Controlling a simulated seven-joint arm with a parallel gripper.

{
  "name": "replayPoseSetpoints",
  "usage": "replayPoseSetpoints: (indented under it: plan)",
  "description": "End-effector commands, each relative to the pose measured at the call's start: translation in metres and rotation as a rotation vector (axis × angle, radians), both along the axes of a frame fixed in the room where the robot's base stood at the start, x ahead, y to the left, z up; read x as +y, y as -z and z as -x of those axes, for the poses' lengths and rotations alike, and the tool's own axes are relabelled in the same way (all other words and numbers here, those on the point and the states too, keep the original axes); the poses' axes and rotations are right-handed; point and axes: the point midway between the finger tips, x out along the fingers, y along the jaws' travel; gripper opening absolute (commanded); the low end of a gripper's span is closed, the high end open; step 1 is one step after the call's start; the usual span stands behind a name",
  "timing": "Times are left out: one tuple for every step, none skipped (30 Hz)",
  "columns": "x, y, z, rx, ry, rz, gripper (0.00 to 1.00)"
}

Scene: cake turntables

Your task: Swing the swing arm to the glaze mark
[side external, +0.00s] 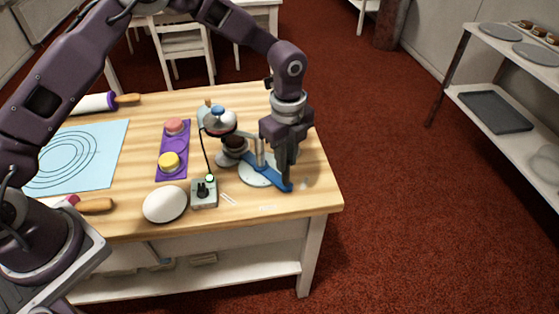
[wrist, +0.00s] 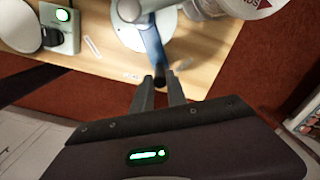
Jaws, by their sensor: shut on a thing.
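The blue swing arm (side external: 268,174) reaches out low over a pale round disc (side external: 251,177) near the table's right end. In the wrist view the swing arm (wrist: 152,45) runs from the upper middle down to my fingertips. My gripper (side external: 288,183) points down and is shut on the outer end of the swing arm; in the wrist view its fingers (wrist: 160,84) close around that end. Small pale marks lie on the table, one in front of the disc (side external: 267,208) and others by the switch box. Their lettering is too small to read, so I cannot tell which is the glaze mark.
A switch box (side external: 204,194) with a green light stands left of the disc, beside a white rounded object (side external: 165,204). A mixer-like device (side external: 220,122) stands behind. A purple tray (side external: 174,147) and a blue mat (side external: 105,150) lie further left. The table's right edge is close to my gripper.

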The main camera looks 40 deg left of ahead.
Motion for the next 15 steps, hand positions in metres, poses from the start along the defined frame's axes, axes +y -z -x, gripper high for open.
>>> replayPoseSetpoints:
  plan:
    - [0.001,-0.001,-0.003,-0.004,-0.001,-0.002,0.0]
    - [0.001,-0.001,-0.003,-0.003,-0.001,-0.002,0.0]
    - [0.001,-0.001,-0.004,-0.004,-0.001,-0.002,0.0]
    - [0.001,-0.001,-0.004,-0.003,-0.001,-0.002,0.0]
    - [0.001,-0.001,-0.004,-0.003,-0.001,-0.002,0.0]
    - [0.001,-0.001,-0.003,-0.003,-0.001,-0.002,0.0]
    - [0.001,-0.001,-0.003,-0.003,-0.001,-0.002,0.0]
    - [0.001,-0.001,-0.003,-0.003,-0.001,-0.002,0.0]
    - [0.001,-0.001,-0.004,-0.003,-0.001,-0.002,0.0]
    - [0.001,-0.001,-0.005,-0.003,-0.001,-0.001,0.0]
    - [0.001,-0.001,-0.007,-0.003,-0.002,-0.001,0.0]
    - [0.001,0.0,-0.01,-0.002,-0.002,-0.001,0.0]
    - [0.001,-0.001,-0.013,-0.004,-0.003,-0.002,0.0]
    - [0.001,-0.001,-0.016,-0.004,-0.003,-0.002,0.0]
    - [0.001,0.0,-0.02,-0.004,-0.003,-0.002,0.0]
